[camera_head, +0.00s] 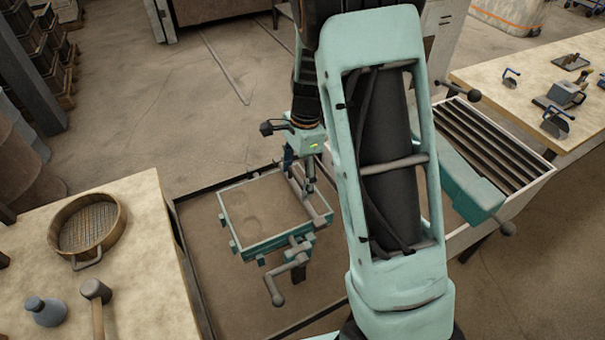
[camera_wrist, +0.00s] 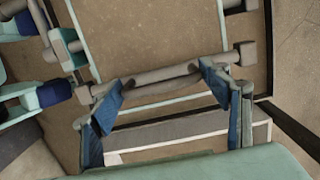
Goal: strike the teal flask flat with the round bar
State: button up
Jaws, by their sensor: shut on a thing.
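The teal flask (camera_head: 232,222) is a shallow rectangular frame full of brown sand, with faint marks on the sand near its upper left. My gripper (camera_head: 301,172) is over its right end. In the wrist view, my gripper's blue fingers (camera_wrist: 165,74) are shut on the grey round bar (camera_wrist: 150,79), which has blocky ends. The bar lies across the flask's width, close to one end wall. Sand (camera_wrist: 150,30) shows beyond it. I cannot tell whether the bar touches the rim or sand. In the head view my arm and gripper hide part of that end.
A crank handle (camera_head: 274,289) sticks out at the flask's front. The left bench holds a sieve (camera_head: 87,226), a mallet (camera_head: 97,293) and a grey-blue bottle (camera_head: 47,312). A ribbed tray (camera_head: 495,145) and another bench (camera_head: 500,75) stand at right.

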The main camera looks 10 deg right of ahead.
jog(key=shift+s+a+f+p, duration=0.15)
jog(key=shift+s+a, duration=0.1)
jog(key=shift+a, duration=0.5)
jog(key=shift+s+a+r+p, duration=0.1)
jog(key=shift+s+a+p, duration=0.1)
jog(key=shift+a, duration=0.6)
jog(key=shift+s+a+f+p, duration=0.1)
jog(key=shift+s+a, duration=0.15)
jog(key=shift+a, duration=0.5)
jog(key=shift+s+a+p, duration=0.2)
jog(key=shift+a+p, duration=0.05)
jog(key=shift+a, duration=0.45)
jog(key=shift+s+a+p, duration=0.2)
jog(key=shift+a, duration=0.5)
jog(key=shift+s+a+r+p, duration=0.15)
jog(key=shift+a+p, duration=0.1)
jog(key=shift+a, duration=0.65)
jog(key=shift+s+a+r+p, duration=0.1)
jog(key=shift+a+p, duration=0.15)
jog(key=shift+a, duration=0.65)
jog(key=shift+s+a+p, duration=0.35)
jog(key=shift+a+p, duration=0.05)
jog(key=shift+a, duration=0.9)
jog(key=shift+s+a+p, duration=0.35)
jog(key=shift+a+p, duration=0.05)
jog(key=shift+a, duration=0.95)
jog(key=shift+s+a+p, duration=0.35)
jog(key=shift+a+p, duration=0.05)
jog(key=shift+a, duration=0.9)
